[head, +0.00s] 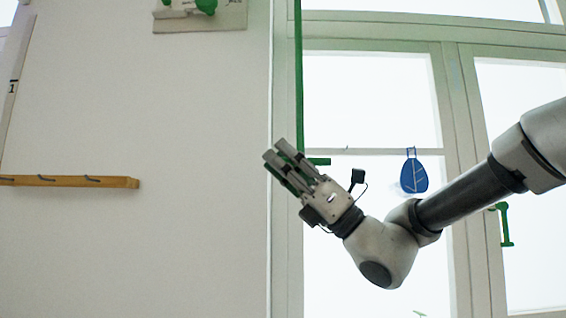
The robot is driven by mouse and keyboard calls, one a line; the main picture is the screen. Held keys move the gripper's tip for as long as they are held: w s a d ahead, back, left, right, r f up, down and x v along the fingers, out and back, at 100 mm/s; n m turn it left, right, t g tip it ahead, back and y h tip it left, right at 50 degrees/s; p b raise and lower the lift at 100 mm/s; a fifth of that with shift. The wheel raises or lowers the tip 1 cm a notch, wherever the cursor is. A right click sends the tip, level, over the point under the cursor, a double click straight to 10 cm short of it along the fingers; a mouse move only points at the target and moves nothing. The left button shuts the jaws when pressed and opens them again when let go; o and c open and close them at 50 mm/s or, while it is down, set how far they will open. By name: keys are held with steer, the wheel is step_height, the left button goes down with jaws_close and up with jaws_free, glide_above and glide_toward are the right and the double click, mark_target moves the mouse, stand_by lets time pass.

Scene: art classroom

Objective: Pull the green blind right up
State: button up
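A narrow green vertical strip (299,75) runs down the left side of the window from the top of the head view. It looks like a blind edge or cord; I cannot tell which. A short green horizontal piece (319,161) sticks out at its lower end, just right of my fingers. My gripper (274,151) points up and left in front of the window's left frame, overlapping the strip's lower end. More green shows beside and behind the fingers. The fingers look close together, but whether they hold the green piece is not clear. No wide blind sheet is visible.
The window (370,100) has pale panes and a green handle (505,225). A blue leaf-shaped ornament (414,172) hangs on it near my forearm. The wall between is bare.

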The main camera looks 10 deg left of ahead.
jaws_close()
step_height(320, 180, up, 10)
stand_by(0.3)
steer(key=shift+o, duration=1.5)
jaws_free()
steer(key=shift+f, duration=0.1)
steer(key=shift+f, duration=0.1)
steer(key=v, duration=1.2)
